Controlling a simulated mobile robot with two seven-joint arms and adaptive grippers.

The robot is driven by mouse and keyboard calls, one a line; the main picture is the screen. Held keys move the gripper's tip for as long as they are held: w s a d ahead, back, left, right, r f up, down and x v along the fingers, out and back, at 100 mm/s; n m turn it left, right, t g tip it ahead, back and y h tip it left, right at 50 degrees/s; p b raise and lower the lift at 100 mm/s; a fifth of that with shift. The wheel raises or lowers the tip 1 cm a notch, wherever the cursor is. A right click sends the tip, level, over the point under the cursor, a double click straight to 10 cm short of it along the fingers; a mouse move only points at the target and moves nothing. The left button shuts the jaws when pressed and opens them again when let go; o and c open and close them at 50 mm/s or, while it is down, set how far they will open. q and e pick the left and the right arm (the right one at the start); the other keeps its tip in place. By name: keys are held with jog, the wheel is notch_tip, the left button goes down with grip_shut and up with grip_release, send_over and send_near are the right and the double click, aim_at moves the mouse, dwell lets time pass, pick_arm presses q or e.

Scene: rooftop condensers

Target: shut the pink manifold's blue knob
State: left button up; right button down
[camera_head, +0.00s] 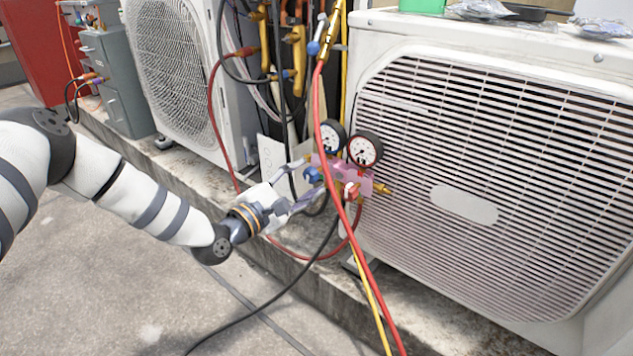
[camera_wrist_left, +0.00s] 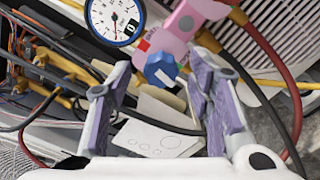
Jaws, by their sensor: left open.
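The pink manifold (camera_head: 352,182) hangs in front of the right condenser, with two round gauges above it. I cannot tell whether a finger touches the knob. My right gripper is not in view.
The right condenser (camera_head: 480,207) and left condenser (camera_head: 180,70) stand on a concrete ledge. Red hoses (camera_head: 329,150), a yellow hose (camera_head: 371,300) and a black cable (camera_head: 290,286) hang around the manifold. Yellow valves (camera_head: 298,55) are above. The floor at lower left is clear.

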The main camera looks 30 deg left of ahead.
aim_at(309, 177)
pick_arm(q)
jog(key=w, duration=0.2)
jog(key=shift+w+d+f+b, duration=0.15)
jog(key=shift+w+d+b, duration=0.05)
jog(key=shift+w+b, duration=0.2)
jog(key=shift+w+d, duration=0.1)
jog(key=shift+w, duration=0.2)
jog(key=shift+c, duration=0.2)
grip_shut()
